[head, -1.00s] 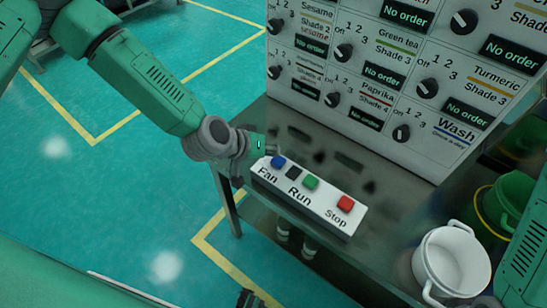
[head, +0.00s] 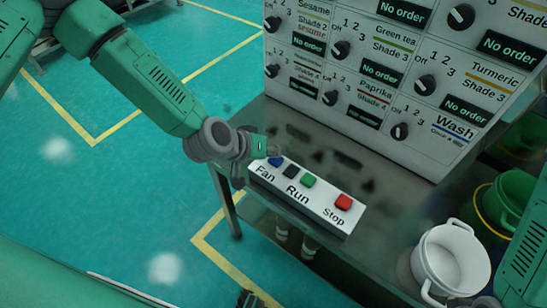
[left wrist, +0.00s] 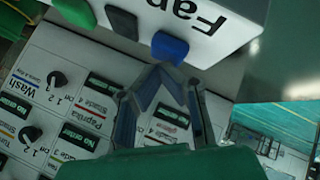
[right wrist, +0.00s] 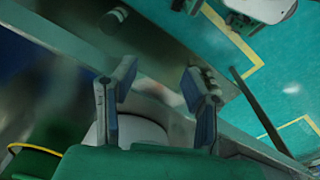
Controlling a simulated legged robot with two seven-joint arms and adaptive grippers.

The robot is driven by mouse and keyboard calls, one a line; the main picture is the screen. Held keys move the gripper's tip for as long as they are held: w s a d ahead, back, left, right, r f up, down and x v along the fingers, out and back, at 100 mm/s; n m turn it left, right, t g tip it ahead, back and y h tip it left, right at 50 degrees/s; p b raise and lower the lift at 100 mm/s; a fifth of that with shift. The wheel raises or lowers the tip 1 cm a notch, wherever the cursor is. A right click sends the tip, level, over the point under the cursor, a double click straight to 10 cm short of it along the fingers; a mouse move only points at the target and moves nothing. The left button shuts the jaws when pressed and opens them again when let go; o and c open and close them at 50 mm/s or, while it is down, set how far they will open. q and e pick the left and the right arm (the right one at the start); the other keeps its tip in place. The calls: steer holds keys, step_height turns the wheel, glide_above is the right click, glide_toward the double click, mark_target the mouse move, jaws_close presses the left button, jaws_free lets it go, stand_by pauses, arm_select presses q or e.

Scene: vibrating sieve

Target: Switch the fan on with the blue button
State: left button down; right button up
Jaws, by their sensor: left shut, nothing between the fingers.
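The white button box (head: 310,208) lies on the grey bench near its left end. The blue button (head: 276,161) is at its left end, beside the word Fan. My left gripper (head: 266,150) is just behind the blue button and partly hides it. In the left wrist view the blue button (left wrist: 170,47) is right by the meeting fingertips of my left gripper (left wrist: 164,68), which is shut and empty. I cannot tell whether they touch it. My right gripper (right wrist: 158,88) is open, with nothing visible between its fingers.
A black part (head: 291,172), a green button (head: 308,180) and a red button (head: 343,202) share the box. A panel with knobs (head: 400,75) stands behind. A white bucket (head: 452,265) and a green bucket (head: 514,192) stand at the right.

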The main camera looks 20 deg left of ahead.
arm_select(q)
steer(key=shift+d+r, duration=0.1)
steer(key=shift+d, duration=0.55)
steer(key=shift+a+f, duration=0.35)
steer(key=shift+a, duration=0.45)
steer(key=shift+d+f+b, duration=0.15)
steer(key=shift+d+b, duration=0.2)
steer(key=shift+d, duration=0.3)
steer(key=shift+a, duration=0.5)
steer(key=shift+d+r+p, duration=0.3)
steer(key=shift+r+p, duration=0.35)
steer(key=shift+r, duration=0.1)
steer(key=shift+d+r, duration=0.15)
arm_select(e)
steer(key=shift+d+r, duration=0.25)
steer(key=shift+d, duration=0.2)
